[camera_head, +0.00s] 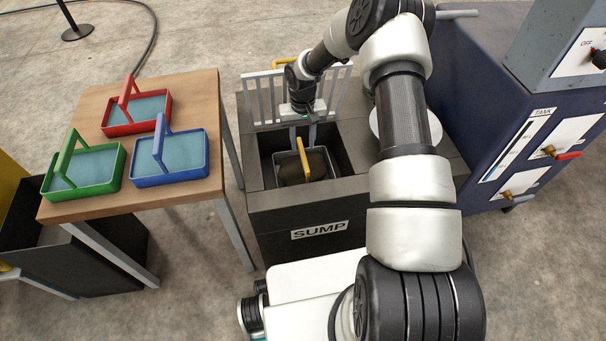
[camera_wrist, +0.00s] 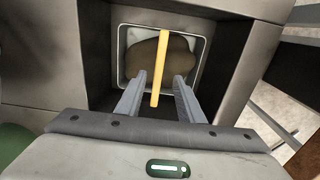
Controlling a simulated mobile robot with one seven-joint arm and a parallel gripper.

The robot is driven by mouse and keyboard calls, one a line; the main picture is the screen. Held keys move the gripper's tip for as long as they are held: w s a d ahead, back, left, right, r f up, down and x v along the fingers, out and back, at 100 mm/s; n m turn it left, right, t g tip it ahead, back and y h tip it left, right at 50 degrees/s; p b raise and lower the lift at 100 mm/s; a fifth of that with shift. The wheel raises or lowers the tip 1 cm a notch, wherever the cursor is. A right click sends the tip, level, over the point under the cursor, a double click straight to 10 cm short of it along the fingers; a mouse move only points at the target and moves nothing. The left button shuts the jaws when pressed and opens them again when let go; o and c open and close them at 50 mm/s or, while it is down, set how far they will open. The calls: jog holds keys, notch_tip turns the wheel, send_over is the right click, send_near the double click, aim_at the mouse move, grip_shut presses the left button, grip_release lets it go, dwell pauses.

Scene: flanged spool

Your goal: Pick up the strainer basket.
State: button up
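The strainer basket (camera_head: 287,176) sits down in the opening of the sump box. It has a pale rim, a brown mass inside and a yellow handle (camera_head: 304,160) standing up across it. In the wrist view the basket (camera_wrist: 120,68) lies below my gripper, and its yellow handle (camera_wrist: 160,70) rises toward me. My gripper (camera_wrist: 157,88) is open, with one finger on each side of the handle and a gap on both sides. In the head view my gripper (camera_head: 303,134) points down over the opening, at the back of the handle.
The dark sump box (camera_head: 275,223) has walls around the basket. A grey slatted grate (camera_head: 262,100) stands at its back. A wooden table (camera_head: 205,100) at left holds red (camera_head: 136,128), green (camera_head: 85,190) and blue (camera_head: 190,177) baskets. A blue tank cabinet (camera_head: 470,90) stands at right.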

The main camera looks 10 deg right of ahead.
aim_at(303, 154)
jog(key=shift+d+f+b, duration=0.1)
jog(key=shift+f+b, duration=0.85)
jog(key=shift+f, duration=2.55)
grip_shut()
